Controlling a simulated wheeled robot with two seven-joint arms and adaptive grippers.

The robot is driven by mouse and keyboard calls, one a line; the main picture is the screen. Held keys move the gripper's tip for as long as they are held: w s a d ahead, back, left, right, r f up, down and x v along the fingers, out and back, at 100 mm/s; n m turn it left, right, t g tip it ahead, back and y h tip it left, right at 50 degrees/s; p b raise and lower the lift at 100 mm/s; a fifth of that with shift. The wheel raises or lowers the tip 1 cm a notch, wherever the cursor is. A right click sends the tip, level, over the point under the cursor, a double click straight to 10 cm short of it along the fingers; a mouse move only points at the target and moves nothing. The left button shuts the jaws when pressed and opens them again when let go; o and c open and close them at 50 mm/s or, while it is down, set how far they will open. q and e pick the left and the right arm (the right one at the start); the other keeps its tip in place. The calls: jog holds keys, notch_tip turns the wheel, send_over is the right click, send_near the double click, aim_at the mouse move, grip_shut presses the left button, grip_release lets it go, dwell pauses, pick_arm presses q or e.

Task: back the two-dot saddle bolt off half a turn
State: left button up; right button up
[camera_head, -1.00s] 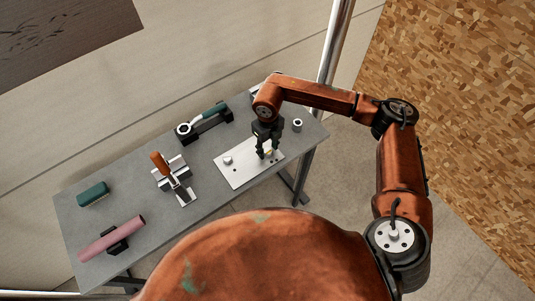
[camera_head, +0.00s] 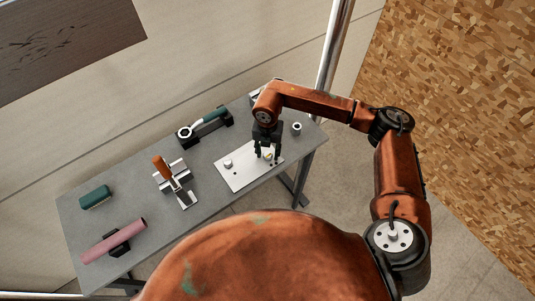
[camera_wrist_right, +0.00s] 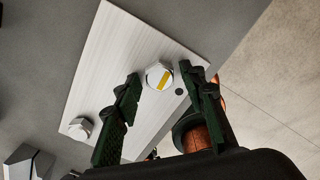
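A pale metal plate (camera_head: 240,181) lies on the grey bench and carries two bolts. The right bolt (camera_head: 267,155) has a yellow stripe across its head; it shows clearly in the right wrist view (camera_wrist_right: 159,76). Dark dots lie on the plate by this bolt; one is plain in the wrist view (camera_wrist_right: 179,91). The other bolt (camera_head: 228,163), plain-headed, stands at the plate's left, also at the lower left of the wrist view (camera_wrist_right: 80,128). My right gripper (camera_head: 267,157) is open, its fingers (camera_wrist_right: 162,75) on either side of the striped bolt, with gaps visible. My left gripper is out of view.
Left of the plate stands a metal fixture with an orange handle (camera_head: 161,167). Behind it is a green-handled tool (camera_head: 214,114) in a black holder. A green block (camera_head: 95,197), a pink cylinder (camera_head: 115,240) and a small ring-like part (camera_head: 296,128) are also on the bench (camera_head: 150,220).

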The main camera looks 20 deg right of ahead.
jog(key=m, duration=0.2)
jog(key=shift+m, duration=0.3)
jog(key=m+p, duration=0.2)
jog(key=m, duration=0.2)
jog(key=shift+r+m, duration=0.15)
jog(key=shift+m, duration=0.15)
jog(key=m+p, duration=0.2)
jog(key=m, duration=0.2)
jog(key=m+p, duration=0.1)
jog(key=m, duration=0.2)
jog(key=shift+c, duration=0.4)
